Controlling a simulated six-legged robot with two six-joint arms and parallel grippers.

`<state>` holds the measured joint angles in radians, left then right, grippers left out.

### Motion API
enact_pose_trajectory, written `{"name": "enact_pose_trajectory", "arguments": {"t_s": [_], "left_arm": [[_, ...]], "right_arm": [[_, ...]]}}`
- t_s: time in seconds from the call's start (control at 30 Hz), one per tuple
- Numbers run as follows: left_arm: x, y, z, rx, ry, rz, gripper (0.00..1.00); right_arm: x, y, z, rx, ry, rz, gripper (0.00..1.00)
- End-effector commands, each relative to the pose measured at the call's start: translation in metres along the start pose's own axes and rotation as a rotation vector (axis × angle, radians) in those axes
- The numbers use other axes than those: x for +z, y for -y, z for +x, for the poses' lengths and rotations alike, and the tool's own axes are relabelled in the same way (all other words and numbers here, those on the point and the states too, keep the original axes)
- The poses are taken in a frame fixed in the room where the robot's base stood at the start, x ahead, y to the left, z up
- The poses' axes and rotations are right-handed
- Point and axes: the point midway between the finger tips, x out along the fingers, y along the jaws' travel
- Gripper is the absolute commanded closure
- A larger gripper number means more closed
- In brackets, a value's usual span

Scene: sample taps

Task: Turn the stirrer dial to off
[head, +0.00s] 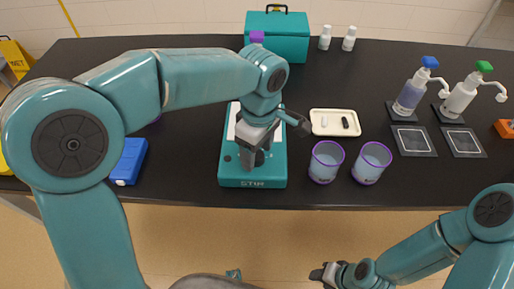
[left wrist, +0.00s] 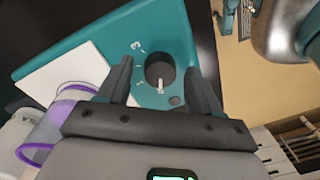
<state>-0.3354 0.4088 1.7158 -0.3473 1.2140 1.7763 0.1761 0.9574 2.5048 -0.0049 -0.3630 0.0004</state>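The stirrer (head: 228,172) is a teal box with a white top plate and the word STIR on its front, standing near the table's front edge. Its round black dial (left wrist: 158,68) has a white pointer aimed at the bottom of the left wrist view; small white marks are printed beside it. In the head view the dial (head: 258,158) is partly hidden by my left gripper (head: 255,147). In the left wrist view the left gripper (left wrist: 160,80) is open, one finger on each side of the dial; contact cannot be told. My right gripper (head: 325,274) is low, in front of the table.
Two purple-rimmed cups (head: 326,162) (head: 371,163) stand right of the stirrer, with a cream tray (head: 318,132) behind. A teal case (head: 290,45) stands at the back and a blue box (head: 129,160) at left. Two pump bottles (head: 410,97) (head: 460,98) stand at right.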

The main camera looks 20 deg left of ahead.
Motion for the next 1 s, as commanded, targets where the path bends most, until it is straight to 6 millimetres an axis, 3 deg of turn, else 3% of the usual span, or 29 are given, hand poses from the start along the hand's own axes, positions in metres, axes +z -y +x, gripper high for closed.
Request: {"name": "enact_pose_trajectory", "arguments": {"t_s": [0.17, 0.27, 0.7, 0.83, 1.0], "left_arm": [[0.000, 0.000, -0.001, -0.001, -0.001, 0.000, 0.35], [0.000, 0.000, -0.012, 0.001, -0.001, 0.000, 0.35], [0.000, -0.001, -0.123, 0.004, 0.000, 0.000, 0.35], [0.001, 0.000, -0.147, 0.002, 0.000, 0.001, 0.35], [0.000, 0.000, -0.161, 0.000, 0.000, 0.001, 0.35]], "right_arm": [[0.000, 0.000, 0.000, 0.000, 0.000, 0.000, 0.57], [0.000, 0.001, -0.002, 0.000, 0.000, 0.000, 0.57], [0.000, 0.007, -0.021, 0.000, 0.000, 0.000, 0.57], [0.001, 0.009, -0.025, 0.000, 0.000, 0.000, 0.57], [0.001, 0.010, -0.028, 0.000, 0.000, 0.000, 0.57]]}}
